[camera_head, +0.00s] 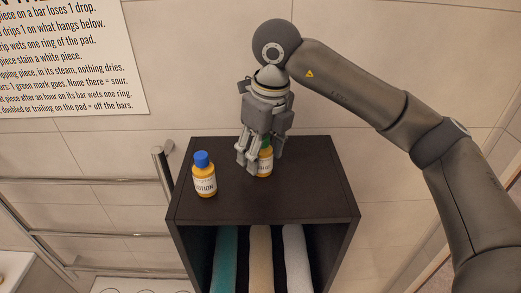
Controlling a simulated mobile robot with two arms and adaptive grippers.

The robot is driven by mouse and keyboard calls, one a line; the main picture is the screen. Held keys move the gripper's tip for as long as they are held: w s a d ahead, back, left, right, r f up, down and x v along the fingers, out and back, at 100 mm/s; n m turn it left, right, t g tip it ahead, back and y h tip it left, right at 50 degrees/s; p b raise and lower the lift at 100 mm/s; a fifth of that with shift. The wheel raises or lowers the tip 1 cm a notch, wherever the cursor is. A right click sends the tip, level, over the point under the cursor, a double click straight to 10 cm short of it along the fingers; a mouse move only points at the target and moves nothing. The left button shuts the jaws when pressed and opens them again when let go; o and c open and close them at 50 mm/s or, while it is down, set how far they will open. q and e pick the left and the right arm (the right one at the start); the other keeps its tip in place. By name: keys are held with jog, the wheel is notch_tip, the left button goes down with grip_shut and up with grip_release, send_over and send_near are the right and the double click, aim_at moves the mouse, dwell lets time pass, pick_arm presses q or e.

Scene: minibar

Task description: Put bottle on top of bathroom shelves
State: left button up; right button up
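A dark shelf unit (300,207) stands below me with a flat top. A yellow bottle with a blue cap and a LOTION label (204,179) stands upright on the left of that top. A second yellow bottle with a green cap (265,164) is upright at the top's rear middle, partly hidden by my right gripper (262,160). The gripper points down with its fingers around this bottle. Whether the fingers press on it cannot be told. The bottle's base appears at the shelf top. My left gripper is not in view.
Rolled towels, teal (225,262), beige (261,260) and white (298,260), lie in the compartment below. A metal towel rack (90,181) is at the left and a tiled wall is behind. The right and front of the shelf top are clear.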

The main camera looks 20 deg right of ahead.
jog(key=shift+r, duration=0.1)
jog(key=shift+r+p, duration=0.2)
jog(key=shift+p, duration=0.1)
jog(key=r, duration=0.3)
jog(key=s+r+b, duration=0.1)
jog(key=r, duration=0.2)
jog(key=r+b, duration=0.1)
jog(key=r, duration=0.3)
jog(key=shift+s+d, duration=0.15)
jog(key=shift+d, duration=0.2)
jog(key=shift+s+r, duration=0.1)
jog(key=shift+r, duration=0.7)
